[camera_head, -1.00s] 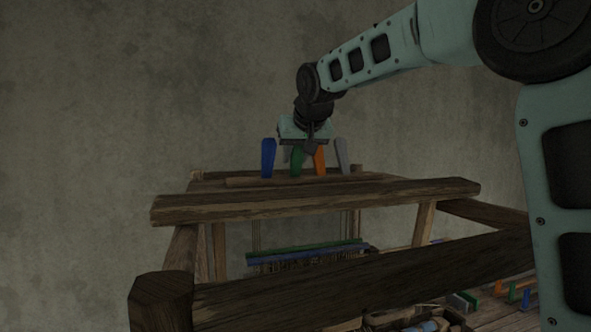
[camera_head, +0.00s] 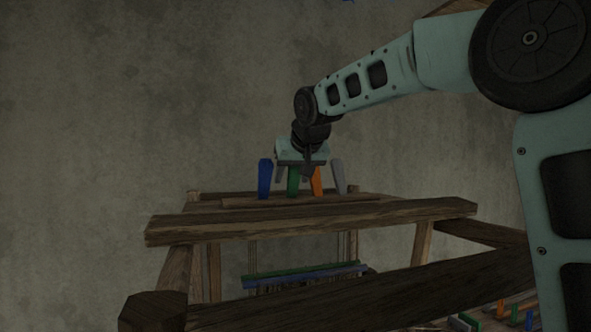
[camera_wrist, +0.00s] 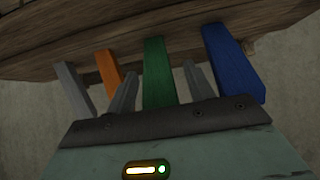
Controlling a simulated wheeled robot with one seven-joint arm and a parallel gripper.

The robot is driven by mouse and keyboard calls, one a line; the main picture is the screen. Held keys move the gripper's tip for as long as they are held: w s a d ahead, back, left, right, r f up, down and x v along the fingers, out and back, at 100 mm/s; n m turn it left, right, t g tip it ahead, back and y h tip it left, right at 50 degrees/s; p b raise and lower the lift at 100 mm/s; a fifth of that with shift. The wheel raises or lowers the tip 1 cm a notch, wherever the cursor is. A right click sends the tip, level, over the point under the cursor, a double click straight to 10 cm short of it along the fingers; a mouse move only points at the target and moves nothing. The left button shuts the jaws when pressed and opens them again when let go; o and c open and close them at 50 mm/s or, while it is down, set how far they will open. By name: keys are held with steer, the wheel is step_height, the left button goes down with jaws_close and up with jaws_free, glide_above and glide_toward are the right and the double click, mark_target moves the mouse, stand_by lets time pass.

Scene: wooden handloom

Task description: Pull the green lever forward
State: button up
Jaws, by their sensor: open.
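The green lever (camera_head: 293,182) stands upright on top of the loom, between the blue lever (camera_head: 264,179) and the orange lever (camera_head: 317,181). My gripper (camera_wrist: 160,82) is open above the levers. In the wrist view its two grey fingers lie on either side of the green lever (camera_wrist: 156,65), with a visible gap on each side. The fingers lie inside the orange lever (camera_wrist: 109,69) and the blue lever (camera_wrist: 232,62). In the head view the gripper body hides the green lever's top. Contact with the lever cannot be told.
A grey lever (camera_head: 338,177) stands to the right of the orange one. The loom's front top beam (camera_head: 310,222) runs across below the levers. Green and blue bars (camera_head: 305,274) hang inside the frame. A plain wall is behind.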

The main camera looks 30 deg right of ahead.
steer(key=b+v, duration=0.2)
steer(key=v, duration=1.5)
